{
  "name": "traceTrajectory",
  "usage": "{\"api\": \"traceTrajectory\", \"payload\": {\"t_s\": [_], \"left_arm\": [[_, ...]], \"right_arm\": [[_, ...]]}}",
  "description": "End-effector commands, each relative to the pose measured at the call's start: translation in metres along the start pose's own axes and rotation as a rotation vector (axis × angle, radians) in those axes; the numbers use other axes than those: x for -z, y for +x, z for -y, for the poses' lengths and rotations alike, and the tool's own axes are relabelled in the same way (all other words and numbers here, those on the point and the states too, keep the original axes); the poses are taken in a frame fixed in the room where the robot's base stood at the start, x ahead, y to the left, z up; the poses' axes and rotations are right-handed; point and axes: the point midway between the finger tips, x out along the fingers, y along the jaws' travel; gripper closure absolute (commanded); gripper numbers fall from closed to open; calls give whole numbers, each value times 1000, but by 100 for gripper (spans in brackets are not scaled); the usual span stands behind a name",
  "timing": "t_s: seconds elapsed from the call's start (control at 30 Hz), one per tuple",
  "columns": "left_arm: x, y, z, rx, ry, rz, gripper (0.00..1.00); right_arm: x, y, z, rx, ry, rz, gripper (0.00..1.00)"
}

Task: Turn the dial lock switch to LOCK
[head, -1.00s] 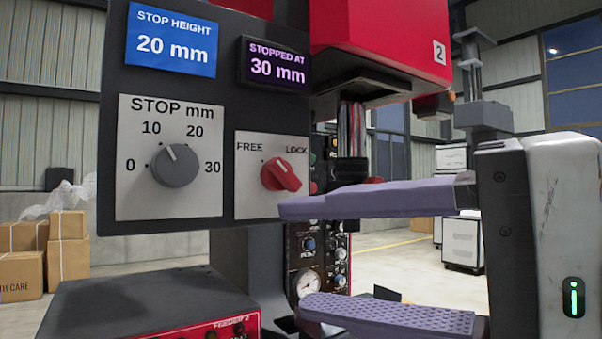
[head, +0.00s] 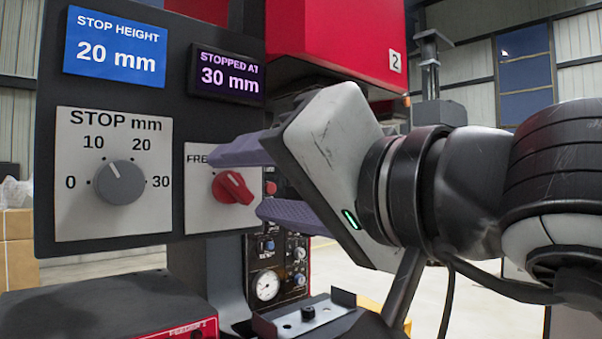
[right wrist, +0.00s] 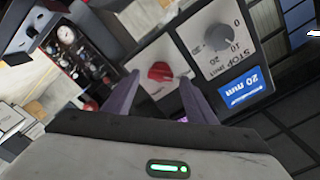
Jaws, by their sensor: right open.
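The dial lock switch is a red knob (head: 232,187) on a pale plate (head: 200,212) of the dark control panel. The FREE label shows only in part, and my upper finger hides the LOCK label. A small pale mark is on the knob's upper part; I cannot tell exactly where it points. My right gripper (head: 237,183) is open and tilted, with one purple finger above the knob and one below right. In the right wrist view the knob (right wrist: 160,72) shows between the open fingertips (right wrist: 159,81), with gaps on both sides. My left gripper is not in view.
The grey STOP mm dial (head: 120,183) sits left of the switch, below a blue STOP HEIGHT 20 mm display (head: 116,46). A purple display (head: 228,76) reads 30 mm. A red press head (head: 335,45) is above, and a feeder box (head: 110,308) stands below the panel.

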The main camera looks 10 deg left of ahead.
Motion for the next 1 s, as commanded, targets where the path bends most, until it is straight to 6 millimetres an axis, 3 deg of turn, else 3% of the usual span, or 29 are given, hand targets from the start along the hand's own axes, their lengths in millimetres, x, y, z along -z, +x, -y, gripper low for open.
{"api": "traceTrajectory", "payload": {"t_s": [0.37,0.6,1.0], "left_arm": [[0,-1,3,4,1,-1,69],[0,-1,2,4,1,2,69],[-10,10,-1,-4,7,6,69]], "right_arm": [[0,7,0,0,0,0,49],[0,7,0,0,0,0,89],[-3,6,-3,1,74,-1,90]]}}
